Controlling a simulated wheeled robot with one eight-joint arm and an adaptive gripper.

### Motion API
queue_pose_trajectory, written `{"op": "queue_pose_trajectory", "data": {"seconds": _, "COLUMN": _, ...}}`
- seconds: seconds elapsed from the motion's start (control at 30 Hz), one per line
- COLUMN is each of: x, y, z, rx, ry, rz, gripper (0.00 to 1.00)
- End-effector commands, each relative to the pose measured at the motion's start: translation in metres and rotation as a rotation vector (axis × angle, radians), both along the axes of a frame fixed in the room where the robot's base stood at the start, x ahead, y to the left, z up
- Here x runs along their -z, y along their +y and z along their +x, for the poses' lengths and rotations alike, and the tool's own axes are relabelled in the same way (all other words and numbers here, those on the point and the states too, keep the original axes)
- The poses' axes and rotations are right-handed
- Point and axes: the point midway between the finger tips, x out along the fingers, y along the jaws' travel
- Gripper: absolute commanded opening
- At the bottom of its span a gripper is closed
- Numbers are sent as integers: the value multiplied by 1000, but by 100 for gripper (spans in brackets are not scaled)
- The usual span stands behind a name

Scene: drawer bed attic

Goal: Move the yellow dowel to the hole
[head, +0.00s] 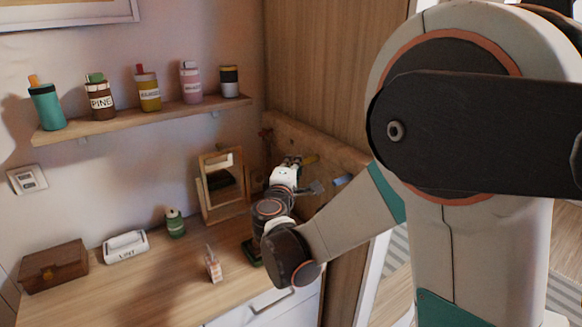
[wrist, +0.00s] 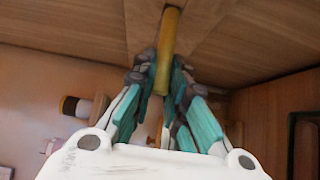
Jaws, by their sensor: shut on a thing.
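The yellow dowel (wrist: 168,45) stands between the fingertips of my gripper (wrist: 161,78) in the wrist view, and the fingers are shut on it. Its far end lies against or close to a brown wooden surface; I cannot tell whether it touches. In the head view the yellow dowel (head: 311,159) shows as a short piece past my gripper (head: 302,172), near the wooden board beside the dresser. I cannot make out the hole in either view.
A blue peg (head: 342,180) sticks out right of my gripper. A mirror (head: 222,186), a small bottle (head: 213,265), a green bottle (head: 175,223), a lint box (head: 126,246) and a wooden box (head: 54,267) stand on the dresser. A shelf (head: 150,121) holds several containers.

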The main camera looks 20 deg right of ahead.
Motion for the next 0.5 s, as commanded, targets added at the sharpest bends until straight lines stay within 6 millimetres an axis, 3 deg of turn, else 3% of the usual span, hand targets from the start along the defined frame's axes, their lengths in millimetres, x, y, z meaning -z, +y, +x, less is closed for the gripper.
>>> {"op": "queue_pose_trajectory", "data": {"seconds": 0.5, "x": 0, "y": -12, "z": 4, "rx": 1, "ry": 0, "rz": 0, "gripper": 0}}
